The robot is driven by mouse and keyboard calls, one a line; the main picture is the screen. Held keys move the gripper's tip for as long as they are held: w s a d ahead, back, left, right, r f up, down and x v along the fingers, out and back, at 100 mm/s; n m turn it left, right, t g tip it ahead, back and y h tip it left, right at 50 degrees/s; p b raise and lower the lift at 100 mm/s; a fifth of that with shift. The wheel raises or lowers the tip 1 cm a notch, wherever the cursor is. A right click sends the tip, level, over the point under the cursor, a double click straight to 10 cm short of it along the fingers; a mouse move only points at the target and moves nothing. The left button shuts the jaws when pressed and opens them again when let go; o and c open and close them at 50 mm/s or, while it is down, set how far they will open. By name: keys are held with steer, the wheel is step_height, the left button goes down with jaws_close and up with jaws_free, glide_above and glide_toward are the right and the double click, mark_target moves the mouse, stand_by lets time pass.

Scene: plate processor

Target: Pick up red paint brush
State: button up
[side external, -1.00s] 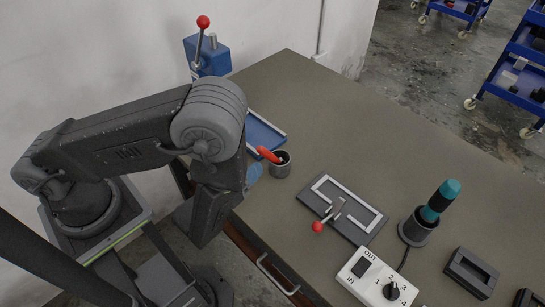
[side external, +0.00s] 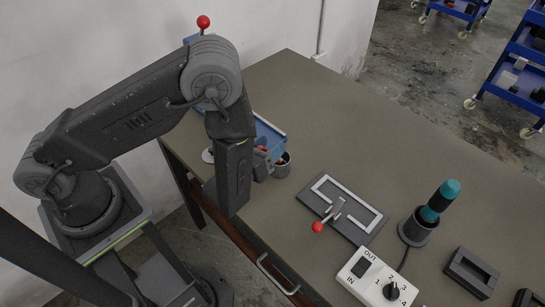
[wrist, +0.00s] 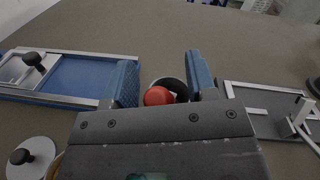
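The red paint brush (wrist: 158,96) stands in a dark round cup (wrist: 176,84), and its rounded red end points toward the wrist camera. In the side view bits of its red handle (side external: 279,163) show at the cup (side external: 284,170), partly hidden by my gripper (side external: 263,165). In the wrist view my gripper (wrist: 161,72) is open, with one blue-padded finger on each side of the brush and a gap on both sides. The brush's lower end is hidden in the cup.
A blue tray with a metal rim (side external: 268,128) lies behind the gripper. A grey plate with a red-knobbed lever (side external: 318,227) is to the right of the cup. A teal-topped tool (side external: 440,200) stands in a holder farther right. A white switch box (side external: 377,279) sits at the front.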

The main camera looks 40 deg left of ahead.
jaws_close()
stand_by(0.4)
step_height(320, 180, up, 18)
stand_by(0.8)
